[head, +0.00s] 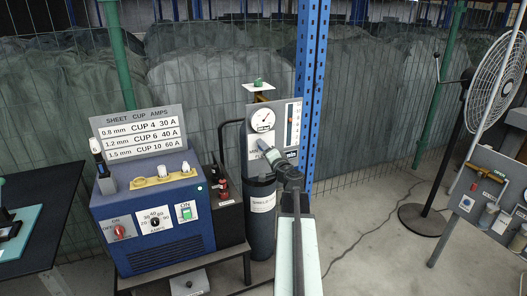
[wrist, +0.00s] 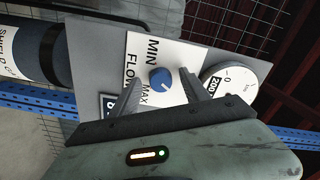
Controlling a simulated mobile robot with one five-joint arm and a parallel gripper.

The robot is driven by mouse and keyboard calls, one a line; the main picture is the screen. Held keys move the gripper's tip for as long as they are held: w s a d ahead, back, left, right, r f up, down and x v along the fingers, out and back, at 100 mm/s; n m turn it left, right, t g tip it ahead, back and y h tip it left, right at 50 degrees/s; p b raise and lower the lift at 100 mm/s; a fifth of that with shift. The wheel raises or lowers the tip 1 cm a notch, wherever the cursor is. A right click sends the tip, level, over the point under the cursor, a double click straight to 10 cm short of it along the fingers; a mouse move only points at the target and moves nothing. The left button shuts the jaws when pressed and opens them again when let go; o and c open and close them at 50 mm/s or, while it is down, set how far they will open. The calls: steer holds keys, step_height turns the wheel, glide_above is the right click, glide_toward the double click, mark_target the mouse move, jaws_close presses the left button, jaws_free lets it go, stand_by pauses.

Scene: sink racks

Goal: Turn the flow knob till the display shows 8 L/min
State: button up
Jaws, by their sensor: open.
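The blue flow knob (wrist: 160,80) sits on a white plate marked MIN, MAX and FLOW in the wrist view. My open gripper (wrist: 161,75) has one finger on each side of the knob, with visible gaps. In the head view my gripper (head: 266,150) is in front of the grey panel (head: 252,112) and hides the knob.
A round gauge (wrist: 232,78) is right beside my right finger in the wrist view. Below the panel stands a dark gas cylinder (head: 262,222). A blue welding machine (head: 150,225) with a cup chart (head: 143,133) is at left.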

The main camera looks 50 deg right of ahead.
steer(key=shift+w, duration=0.15)
jaws_close()
steer(key=shift+m, duration=0.3)
jaws_free()
steer(key=v, duration=0.8)
